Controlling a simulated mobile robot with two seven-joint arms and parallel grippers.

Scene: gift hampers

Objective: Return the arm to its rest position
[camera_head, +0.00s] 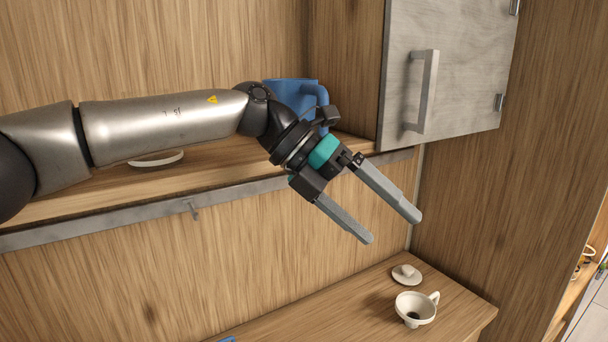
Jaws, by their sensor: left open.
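My left arm (165,121) comes in from the left and reaches across in front of the wooden shelf (230,165). My left gripper (393,229) is at its end, pointing down to the right, with its two grey fingers apart and nothing between them. In the picture it appears above the lower wooden surface. My right gripper is not in view.
A blue object (290,93), partly hidden by my wrist, and a white dish (158,159) are on the shelf. A grey cabinet door (460,75) hangs at upper right. Below, a white cup (416,307) and a small lid-like piece (407,276) stand on the lower surface (335,312).

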